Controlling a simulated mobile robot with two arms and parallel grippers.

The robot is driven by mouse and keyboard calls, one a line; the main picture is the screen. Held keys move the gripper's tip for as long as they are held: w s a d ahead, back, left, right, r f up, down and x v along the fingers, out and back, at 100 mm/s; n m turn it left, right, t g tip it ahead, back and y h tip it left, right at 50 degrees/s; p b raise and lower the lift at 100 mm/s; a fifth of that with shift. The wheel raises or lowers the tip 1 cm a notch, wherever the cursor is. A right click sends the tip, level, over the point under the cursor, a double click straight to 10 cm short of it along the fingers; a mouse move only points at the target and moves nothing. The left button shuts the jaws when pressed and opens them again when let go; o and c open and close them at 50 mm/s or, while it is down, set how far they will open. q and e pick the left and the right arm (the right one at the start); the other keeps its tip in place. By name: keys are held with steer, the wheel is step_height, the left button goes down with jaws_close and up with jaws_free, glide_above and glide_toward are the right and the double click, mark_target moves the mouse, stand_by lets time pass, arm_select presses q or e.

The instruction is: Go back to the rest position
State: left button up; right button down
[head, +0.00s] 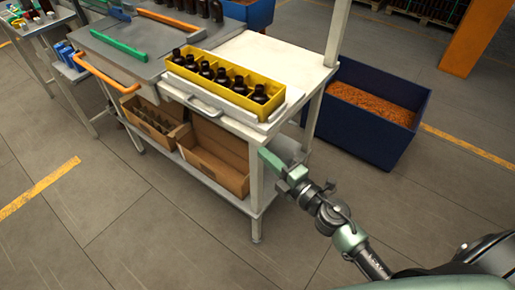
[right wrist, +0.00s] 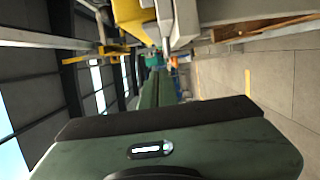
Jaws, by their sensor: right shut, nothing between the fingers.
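My right arm comes in from the right in the head view. My right gripper (head: 272,161) is beside the right front leg of the workbench, below the table top. It is shut and empty. In the right wrist view its green body (right wrist: 165,145) fills the lower part. A yellow crate (head: 225,85) with several dark amber bottles (head: 221,76) stands on the white table top (head: 275,57), above and left of the gripper. My left gripper is not in view.
Cardboard boxes (head: 222,172) lie on the workbench's lower shelf. A dark blue bin (head: 350,130) with orange-brown contents stands right of the workbench. The grey floor (head: 150,235) in front of the bench is clear. A second table (head: 40,25) stands at the far left.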

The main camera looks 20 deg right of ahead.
steer(key=s+d+f+m+g+h+b, duration=0.1)
steer(key=s+d+f+m+g+h, duration=0.2)
steer(key=f, duration=0.9)
steer(key=s+d+f+m+g+h, duration=0.15)
steer(key=s+f+m, duration=0.35)
steer(key=f, duration=0.8)
steer(key=s+d+f+m+g+h+b, duration=0.1)
steer(key=s+d+f+m+g+h, duration=0.25)
steer(key=f, duration=0.85)
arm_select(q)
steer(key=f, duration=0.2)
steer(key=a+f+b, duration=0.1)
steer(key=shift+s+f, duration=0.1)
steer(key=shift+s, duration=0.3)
arm_select(e)
steer(key=s+f+m+g, duration=0.2)
steer(key=s+f, duration=0.4)
steer(key=s, duration=0.4)
steer(key=s+a+f+m+g, duration=0.1)
steer(key=s+f+m+g, duration=0.2)
steer(key=s+f, duration=0.3)
steer(key=s+f+m+g+y, duration=0.1)
steer(key=s+f, duration=0.5)
steer(key=s, duration=0.9)
steer(key=shift+a+m+g, duration=0.15)
steer(key=shift+m+g, duration=0.65)
steer(key=shift+m, duration=0.45)
steer(key=shift+f, duration=0.1)
